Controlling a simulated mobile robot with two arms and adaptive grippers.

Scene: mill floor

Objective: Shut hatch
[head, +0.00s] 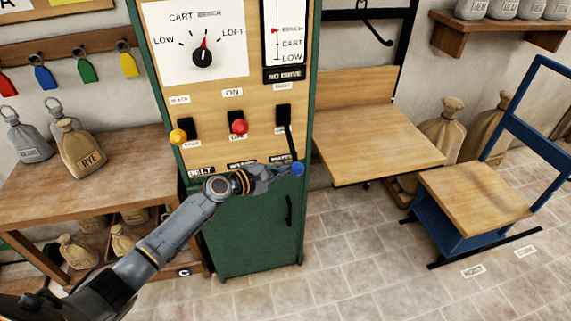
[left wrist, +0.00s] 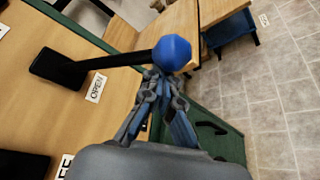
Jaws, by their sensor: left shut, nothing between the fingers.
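A black lever with a blue knob (head: 298,168) is on the right of the wooden panel of the green cabinet (head: 245,235). It points down and outward from its black mount (head: 284,115). In the left wrist view, the blue knob (left wrist: 172,53) is at the top middle, and a label by the mount reads OPEN (left wrist: 96,89). My left gripper (head: 278,171) is shut and empty, its fingertips just beside and below the knob. I cannot tell whether they touch it. It also shows in the left wrist view (left wrist: 162,88). My right gripper is not in view.
A yellow-knobbed lever (head: 178,136) and a red-knobbed lever (head: 239,127) are on the same panel. A dial (head: 202,57) is above. A wooden shelf (head: 375,140) juts out at right, near a blue cart (head: 470,200). A bench (head: 110,165) with sacks stands left.

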